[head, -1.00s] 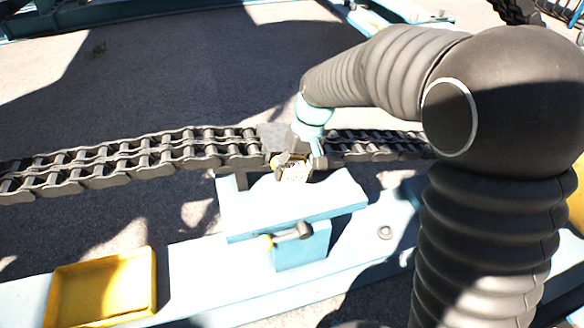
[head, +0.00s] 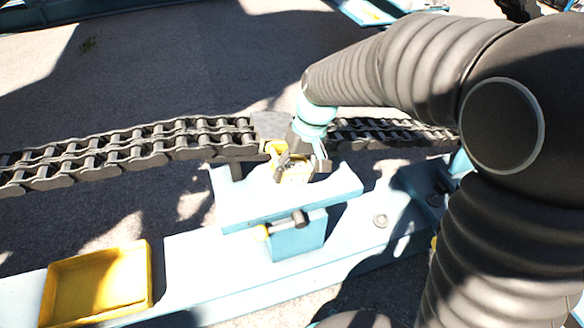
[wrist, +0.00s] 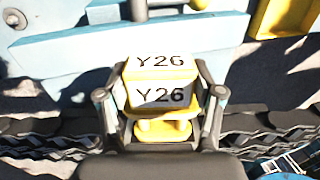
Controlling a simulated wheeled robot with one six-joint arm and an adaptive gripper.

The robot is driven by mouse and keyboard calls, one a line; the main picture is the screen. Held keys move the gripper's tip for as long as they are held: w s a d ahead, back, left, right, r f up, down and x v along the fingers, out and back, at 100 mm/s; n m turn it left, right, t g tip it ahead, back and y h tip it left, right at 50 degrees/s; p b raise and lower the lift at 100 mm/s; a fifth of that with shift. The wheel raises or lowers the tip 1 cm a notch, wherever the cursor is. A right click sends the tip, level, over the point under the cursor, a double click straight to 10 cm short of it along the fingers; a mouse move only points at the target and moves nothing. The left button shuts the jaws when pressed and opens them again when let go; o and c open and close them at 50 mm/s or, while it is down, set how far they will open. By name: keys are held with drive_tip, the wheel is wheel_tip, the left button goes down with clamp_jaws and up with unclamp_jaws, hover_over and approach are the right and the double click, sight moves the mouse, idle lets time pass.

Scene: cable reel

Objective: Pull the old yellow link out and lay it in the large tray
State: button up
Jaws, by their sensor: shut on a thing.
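The yellow link (wrist: 160,112), with white faces marked Y26, is between the two fingers of my gripper (wrist: 160,95) in the wrist view. In the head view my gripper (head: 302,166) is shut on it at the gap in the dark chain, above the back edge of the pale blue stand (head: 240,208). Part of the link (head: 274,147) shows left of the fingers, close to the chain's left end. Whether it still touches the chain cannot be told. The yellow tray (head: 130,262) lies empty at the lower left; its corner also shows in the wrist view (wrist: 262,22).
The double-row chain (head: 130,148) runs left and right of the gap, with a grey plate (head: 272,124) behind. A dark-and-yellow handle (head: 282,225) sticks out from the stand's front. The blue beam (head: 195,262) is clear between stand and tray.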

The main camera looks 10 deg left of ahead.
drive_tip(key=s+d+b, duration=0.1)
drive_tip(key=s+d, duration=0.4)
drive_tip(key=s, duration=0.3)
drive_tip(key=shift+s, duration=0.2)
idle(1.4)
drive_tip(key=shift+r, duration=0.15)
